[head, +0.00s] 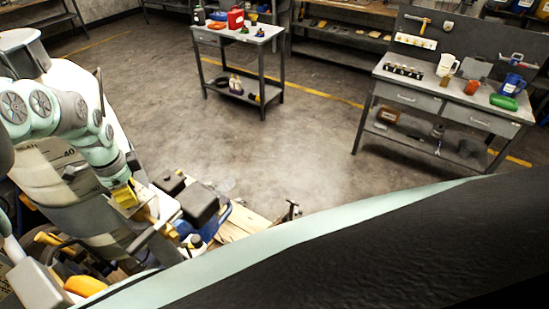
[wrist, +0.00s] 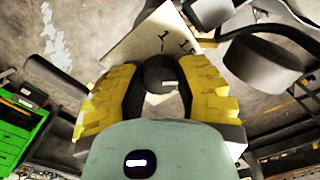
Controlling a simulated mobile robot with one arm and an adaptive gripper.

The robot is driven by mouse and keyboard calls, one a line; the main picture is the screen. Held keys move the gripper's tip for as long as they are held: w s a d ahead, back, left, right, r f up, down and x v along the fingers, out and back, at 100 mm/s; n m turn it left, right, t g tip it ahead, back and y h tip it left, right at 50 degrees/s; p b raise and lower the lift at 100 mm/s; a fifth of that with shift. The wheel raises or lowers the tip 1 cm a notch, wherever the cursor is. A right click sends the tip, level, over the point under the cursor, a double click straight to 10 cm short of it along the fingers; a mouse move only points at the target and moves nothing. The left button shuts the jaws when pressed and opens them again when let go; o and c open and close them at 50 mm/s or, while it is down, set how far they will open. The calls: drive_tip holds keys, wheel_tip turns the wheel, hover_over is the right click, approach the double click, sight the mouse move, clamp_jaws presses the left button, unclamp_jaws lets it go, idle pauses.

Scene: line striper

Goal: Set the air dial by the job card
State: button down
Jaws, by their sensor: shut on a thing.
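In the wrist view, a round black knob (wrist: 162,74) with a short white mark on it sits between the two yellow fingers. It appears to be the air dial. A pale plate (wrist: 150,38) with dark marks, one like a "1", shows behind it. My gripper (wrist: 158,88) is shut on the knob, one finger on each side. In the head view, my gripper (head: 124,195) is at the left, over the striper's parts, and the knob cannot be made out there. I cannot pick out the job card in either view.
A large grey cylinder (wrist: 262,66) is close by in the wrist view. A small table (head: 262,36) and a workbench (head: 450,90) stand farther back, with open floor between.

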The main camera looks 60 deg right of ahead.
drive_tip(key=shift+m, duration=0.6)
drive_tip(key=c, duration=0.6)
unclamp_jaws()
